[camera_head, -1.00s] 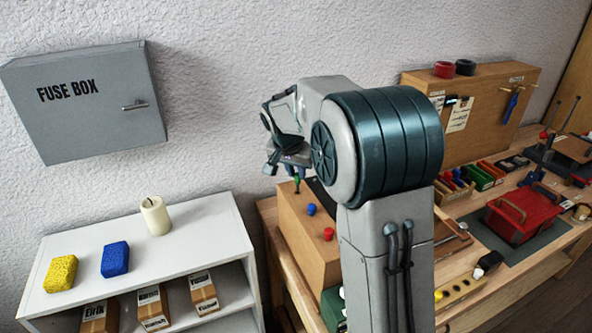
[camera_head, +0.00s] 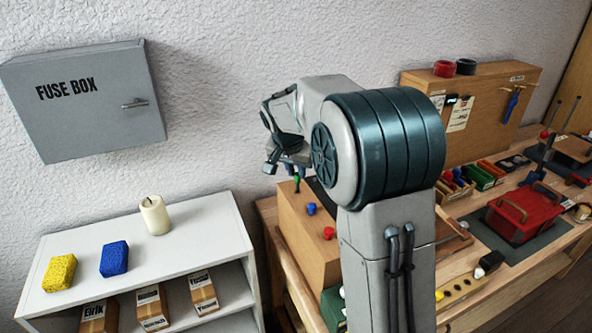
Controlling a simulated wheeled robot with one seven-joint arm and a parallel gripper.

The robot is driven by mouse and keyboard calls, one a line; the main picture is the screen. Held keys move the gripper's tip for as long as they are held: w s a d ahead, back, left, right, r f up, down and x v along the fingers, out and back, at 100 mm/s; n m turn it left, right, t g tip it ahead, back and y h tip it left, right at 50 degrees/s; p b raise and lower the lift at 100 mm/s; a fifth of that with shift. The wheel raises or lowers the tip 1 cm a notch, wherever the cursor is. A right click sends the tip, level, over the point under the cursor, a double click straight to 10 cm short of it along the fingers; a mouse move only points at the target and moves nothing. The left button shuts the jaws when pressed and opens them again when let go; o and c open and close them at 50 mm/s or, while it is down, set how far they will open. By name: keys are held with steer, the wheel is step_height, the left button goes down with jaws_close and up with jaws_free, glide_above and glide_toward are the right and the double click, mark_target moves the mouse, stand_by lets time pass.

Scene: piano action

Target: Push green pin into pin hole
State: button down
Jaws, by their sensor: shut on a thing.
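The green pin (camera_head: 297,184) shows as a small green piece above the near end of the wooden box (camera_head: 300,228). My gripper (camera_head: 296,172) is over that corner of the box, its fingers pointing down and closed on the green pin. My own arm covers much of the gripper and the right part of the box. A blue pin (camera_head: 311,208) and a red pin (camera_head: 329,233) stand out of the box in a row with the green one. I cannot see the pin hole, nor whether the green pin touches it.
A white shelf (camera_head: 190,216) at left holds a yellow sponge (camera_head: 60,273), a blue sponge (camera_head: 114,259) and a candle (camera_head: 155,215). A grey fuse box (camera_head: 85,100) hangs on the wall. A red toolbox (camera_head: 520,214) and a tool board (camera_head: 480,115) are at right.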

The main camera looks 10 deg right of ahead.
steer(key=shift+f, duration=0.15)
stand_by(0.5)
steer(key=shift+f+b, duration=0.35)
steer(key=shift+b, duration=0.1)
steer(key=shift+f+b, duration=0.9)
steer(key=shift+b, duration=0.1)
stand_by(0.8)
stand_by(0.3)
steer(key=c, duration=1)
jaws_free()
steer(key=shift+r+p, duration=2.45)
steer(key=shift+r, duration=1.3)
